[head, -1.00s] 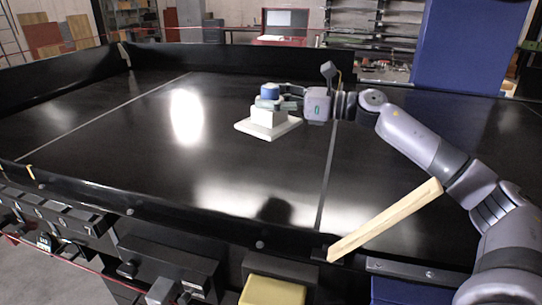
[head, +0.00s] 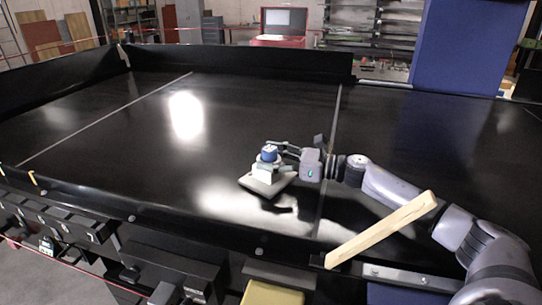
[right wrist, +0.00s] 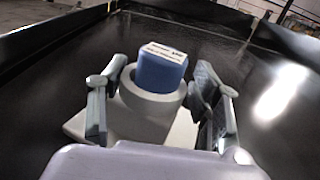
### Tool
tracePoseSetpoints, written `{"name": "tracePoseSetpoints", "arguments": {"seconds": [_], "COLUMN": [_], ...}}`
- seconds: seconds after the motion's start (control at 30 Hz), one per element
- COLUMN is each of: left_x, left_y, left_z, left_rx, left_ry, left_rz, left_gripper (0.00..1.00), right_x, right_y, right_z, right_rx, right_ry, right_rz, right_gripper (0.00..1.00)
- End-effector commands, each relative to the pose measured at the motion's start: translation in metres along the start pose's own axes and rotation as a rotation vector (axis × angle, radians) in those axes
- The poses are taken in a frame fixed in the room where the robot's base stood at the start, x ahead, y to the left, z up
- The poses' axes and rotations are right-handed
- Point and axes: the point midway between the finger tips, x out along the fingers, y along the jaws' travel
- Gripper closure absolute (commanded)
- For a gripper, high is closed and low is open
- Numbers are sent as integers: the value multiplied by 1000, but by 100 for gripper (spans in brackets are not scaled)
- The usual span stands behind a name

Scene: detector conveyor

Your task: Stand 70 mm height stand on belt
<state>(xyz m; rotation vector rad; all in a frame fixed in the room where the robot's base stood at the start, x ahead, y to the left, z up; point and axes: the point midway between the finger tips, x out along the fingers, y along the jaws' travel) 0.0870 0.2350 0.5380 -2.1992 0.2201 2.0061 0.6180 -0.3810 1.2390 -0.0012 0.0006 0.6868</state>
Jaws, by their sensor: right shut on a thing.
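The height stand has a flat pale base plate (head: 266,187), a pale block above it and a blue top (head: 269,154). My right gripper (head: 280,160) is shut on its upper part and holds it over the black belt (head: 130,150). The stand looks slightly tilted, with a dark shadow below its front edge, so it seems a little above the belt. In the right wrist view the blue top (right wrist: 160,70) with a white label sits in a grey round collar (right wrist: 150,102) between the two fingers. My left gripper is not in view.
A wooden bar (head: 380,230) slopes across the belt's front edge at right, near my right forearm. Black side walls (head: 240,60) border the belt at the back. A yellow bin (head: 272,294) is below the front edge. The belt left of the stand is clear.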

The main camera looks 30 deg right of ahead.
Motion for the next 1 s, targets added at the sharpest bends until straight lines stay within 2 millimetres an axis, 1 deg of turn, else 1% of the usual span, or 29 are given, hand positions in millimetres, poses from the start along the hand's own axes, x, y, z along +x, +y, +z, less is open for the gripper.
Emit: {"name": "tracePoseSetpoints", "arguments": {"seconds": [0.13, 0.23, 0.27, 0.53, 0.8, 0.9, 1.0], "left_x": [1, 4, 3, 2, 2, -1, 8], "left_y": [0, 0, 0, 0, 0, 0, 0], "left_z": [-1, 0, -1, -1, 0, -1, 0], "left_rx": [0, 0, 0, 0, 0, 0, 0], "left_ry": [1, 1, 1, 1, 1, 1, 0], "left_rz": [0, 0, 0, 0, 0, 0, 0], "left_gripper": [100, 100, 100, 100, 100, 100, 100], "right_x": [0, 0, 0, 0, 0, 0, -7], "right_y": [0, 0, 0, 0, 0, 0, 0], "right_z": [1, -2, -1, -1, -1, 2, -4], "right_rx": [-1, -1, -1, -1, -1, 0, 0], "right_ry": [-2, -2, 0, 0, 0, 0, 3], "right_rz": [0, 0, 0, 0, 0, 0, -1], "right_gripper": [78, 78, 40, 22, 22, 22, 22]}}
